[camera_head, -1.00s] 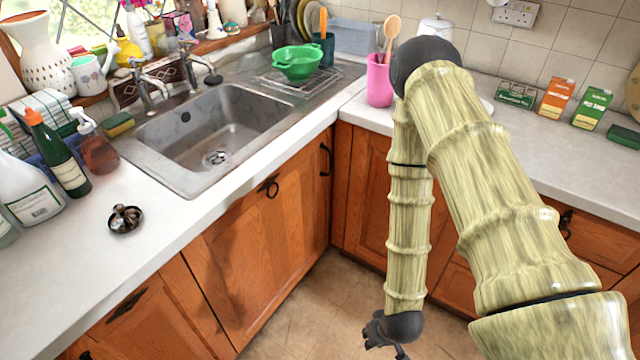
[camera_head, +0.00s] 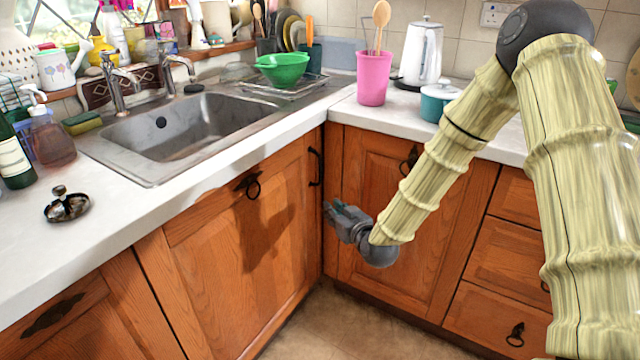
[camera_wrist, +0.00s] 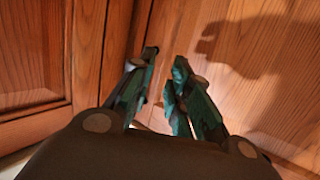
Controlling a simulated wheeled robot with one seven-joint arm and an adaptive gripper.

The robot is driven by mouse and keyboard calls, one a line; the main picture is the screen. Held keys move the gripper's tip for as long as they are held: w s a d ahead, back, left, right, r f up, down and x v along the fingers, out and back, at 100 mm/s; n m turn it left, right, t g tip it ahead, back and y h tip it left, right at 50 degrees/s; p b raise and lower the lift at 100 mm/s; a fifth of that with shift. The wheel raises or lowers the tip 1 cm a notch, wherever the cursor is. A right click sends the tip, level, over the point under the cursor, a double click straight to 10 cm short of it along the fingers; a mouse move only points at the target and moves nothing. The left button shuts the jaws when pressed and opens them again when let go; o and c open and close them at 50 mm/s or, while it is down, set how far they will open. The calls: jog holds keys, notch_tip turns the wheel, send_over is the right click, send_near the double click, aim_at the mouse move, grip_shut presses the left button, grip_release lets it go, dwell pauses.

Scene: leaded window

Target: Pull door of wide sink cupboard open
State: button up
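The wide sink cupboard door (camera_head: 215,275) is a wooden panel under the sink, and it looks closed. My gripper (camera_head: 334,210) is by the door's right edge, just below and right of the bar handle. In the wrist view my gripper (camera_wrist: 162,80) has its fingers apart with nothing seen between them. The door's wood (camera_wrist: 245,75) fills the right side there. Whether a fingertip touches the handle cannot be told.
A corner cupboard door (camera_head: 385,215) stands close behind my gripper, with drawers (camera_head: 505,265) to its right. The worktop (camera_head: 215,165) overhangs above. The tiled floor (camera_head: 320,335) in the corner is clear.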

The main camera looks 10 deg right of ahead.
aim_at(321, 167)
jog(key=w+d+r+t+b, duration=0.2)
jog(key=w+r+t+b, duration=0.1)
jog(key=w+r, duration=0.25)
jog(key=w, duration=0.3)
jog(key=w+a+b, duration=0.1)
jog(key=w, duration=0.2)
jog(key=w+a, duration=0.1)
jog(key=w, duration=0.2)
jog(key=shift+w+a+r, duration=0.2)
jog(key=shift+a+r, duration=0.05)
grip_shut()
